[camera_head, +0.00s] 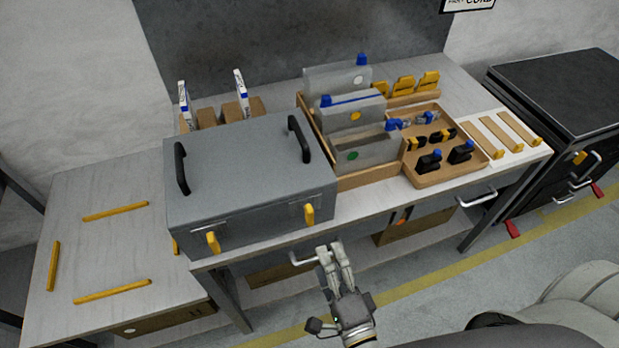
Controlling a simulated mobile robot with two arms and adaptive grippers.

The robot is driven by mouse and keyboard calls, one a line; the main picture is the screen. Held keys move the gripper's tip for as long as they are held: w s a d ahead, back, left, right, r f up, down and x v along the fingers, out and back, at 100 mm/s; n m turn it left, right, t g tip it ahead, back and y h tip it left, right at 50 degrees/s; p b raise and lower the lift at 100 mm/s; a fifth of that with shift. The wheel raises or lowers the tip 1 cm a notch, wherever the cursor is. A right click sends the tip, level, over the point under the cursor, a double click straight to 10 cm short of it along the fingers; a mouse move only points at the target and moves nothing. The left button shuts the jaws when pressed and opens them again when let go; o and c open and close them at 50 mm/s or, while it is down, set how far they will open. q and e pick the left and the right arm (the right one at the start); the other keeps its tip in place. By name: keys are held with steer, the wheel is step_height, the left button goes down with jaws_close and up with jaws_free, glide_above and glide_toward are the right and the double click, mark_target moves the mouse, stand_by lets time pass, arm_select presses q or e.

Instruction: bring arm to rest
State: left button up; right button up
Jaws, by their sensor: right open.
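My right gripper (334,256) is in front of the workbench, near the lower middle of the picture. Its two fingers point up and away, toward the bench's front edge, with nothing between them. The fingers sit close beside a drawer handle (303,261) in the view; I cannot tell whether they touch it. My left gripper is not in view.
A grey case (250,180) with yellow latches stands on the workbench (455,85). A lower table (110,250) with yellow strips is at left. A black cabinet (560,90) stands at right.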

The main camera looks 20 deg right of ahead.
steer(key=shift+f, duration=0.1)
steer(key=s+d+f+n+g+y, duration=0.1)
steer(key=s+f+n+g, duration=0.25)
steer(key=f, duration=0.65)
steer(key=s+f+n+g, duration=0.2)
steer(key=f+n, duration=0.3)
steer(key=f, duration=0.6)
steer(key=s+d+f+n+g+y, duration=0.1)
steer(key=s+f+n+g, duration=0.3)
steer(key=f, duration=0.6)
steer(key=s+d+f+n+g+h, duration=0.1)
steer(key=s+d+f+n+g, duration=0.2)
steer(key=s+f, duration=0.4)
steer(key=s+d+f+n+g+h, duration=0.1)
steer(key=s+d+f+n+g, duration=0.3)
steer(key=s+f, duration=0.3)
steer(key=s+d, duration=0.1)
steer(key=s, duration=0.1)
steer(key=shift+s+n+h+b, duration=0.3)
steer(key=shift+n, duration=0.05)
steer(key=shift+g, duration=0.25)
